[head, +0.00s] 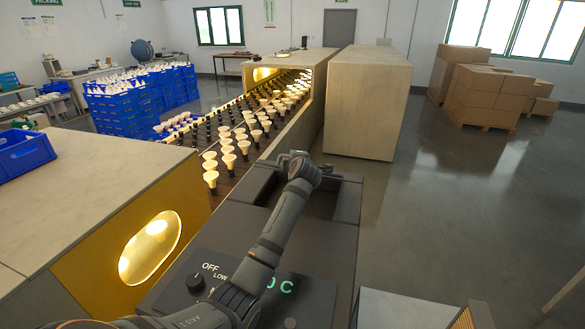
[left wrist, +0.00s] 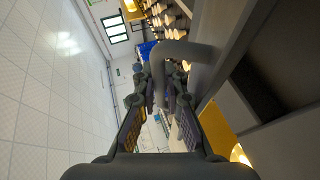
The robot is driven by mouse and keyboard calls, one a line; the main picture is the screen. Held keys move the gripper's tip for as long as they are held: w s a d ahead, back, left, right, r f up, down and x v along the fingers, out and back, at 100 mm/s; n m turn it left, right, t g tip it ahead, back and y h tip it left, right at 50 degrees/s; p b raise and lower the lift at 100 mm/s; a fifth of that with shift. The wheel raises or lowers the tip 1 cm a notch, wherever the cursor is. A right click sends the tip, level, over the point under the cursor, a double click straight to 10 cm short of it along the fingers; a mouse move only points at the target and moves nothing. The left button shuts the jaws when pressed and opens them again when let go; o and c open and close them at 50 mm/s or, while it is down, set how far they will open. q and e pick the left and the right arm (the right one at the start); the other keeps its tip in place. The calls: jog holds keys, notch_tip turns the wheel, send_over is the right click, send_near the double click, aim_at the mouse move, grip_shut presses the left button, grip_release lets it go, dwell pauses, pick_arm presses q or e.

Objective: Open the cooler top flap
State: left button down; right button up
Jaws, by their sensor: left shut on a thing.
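The cooler (head: 318,262) is a dark grey cabinet in the middle front of the head view, with a dark recess (head: 322,204) in its top. Its front panel has a knob (head: 195,283), OFF and LOW marks and green digits, partly behind my arm. My left arm reaches across the cooler to its far end. My left gripper (head: 297,160) is small and partly hidden there by its own wrist. In the left wrist view, the gripper (left wrist: 165,98) is shut on a bent grey handle (left wrist: 187,48) beside a grey panel. How far the flap is raised is unclear. My right gripper is not in view.
A conveyor (head: 233,189) with several bulbs runs beside the cooler from a pale tunnel housing (head: 318,62). A pale cabinet (head: 365,105) stands beyond the cooler. Blue crates (head: 120,110) stand at back left, cartons (head: 490,95) at back right.

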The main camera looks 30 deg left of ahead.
pick_arm(q)
jog(key=shift+w+r, duration=0.15)
jog(key=shift+r, duration=0.35)
jog(key=c, duration=1.7)
grip_release()
jog(key=shift+f, duration=0.1)
jog(key=shift+s+d, duration=0.25)
jog(key=v, duration=1.1)
